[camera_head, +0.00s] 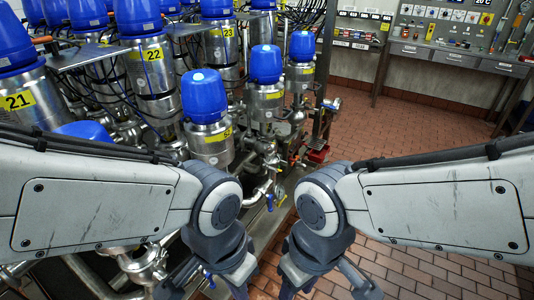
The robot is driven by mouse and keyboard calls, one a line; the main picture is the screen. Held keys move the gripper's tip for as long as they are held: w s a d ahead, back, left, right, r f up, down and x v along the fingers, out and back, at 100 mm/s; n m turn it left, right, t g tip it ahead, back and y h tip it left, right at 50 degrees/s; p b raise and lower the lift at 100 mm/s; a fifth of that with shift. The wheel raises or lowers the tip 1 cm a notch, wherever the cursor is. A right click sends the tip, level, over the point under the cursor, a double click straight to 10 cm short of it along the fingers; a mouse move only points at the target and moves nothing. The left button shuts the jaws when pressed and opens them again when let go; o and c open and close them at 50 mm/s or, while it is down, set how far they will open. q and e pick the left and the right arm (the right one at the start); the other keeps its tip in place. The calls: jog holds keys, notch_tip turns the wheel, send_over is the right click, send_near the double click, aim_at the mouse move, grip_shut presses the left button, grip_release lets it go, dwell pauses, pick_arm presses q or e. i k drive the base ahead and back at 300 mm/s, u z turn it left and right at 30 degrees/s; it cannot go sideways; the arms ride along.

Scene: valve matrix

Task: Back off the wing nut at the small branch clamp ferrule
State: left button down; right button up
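Steel pipework with clamped joints (145,262) runs along the lower left, partly behind my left arm. I cannot make out which joint is the small branch clamp ferrule, and its wing nut is not clearly visible. A small branch with a blue lever (270,202) sticks out between my two wrists. My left gripper (215,280) is at the bottom edge, just right of the clamped pipework. My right gripper (325,280) is at the bottom edge over the brick floor. Both fingertips are cut off by the frame, so their opening cannot be told. I see nothing held.
Blue-capped valves (207,115) with yellow number labels stand in rows at the left, with black cables between them. A red object (318,153) lies beyond my wrists. A workbench (455,57) with a panel stands at the back right. The brick floor (420,130) is clear.

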aim_at(276, 170)
jog(key=k, duration=1.25)
jog(key=z, duration=0.6)
jog(key=i, duration=1.4)
jog(key=u, duration=0.8)
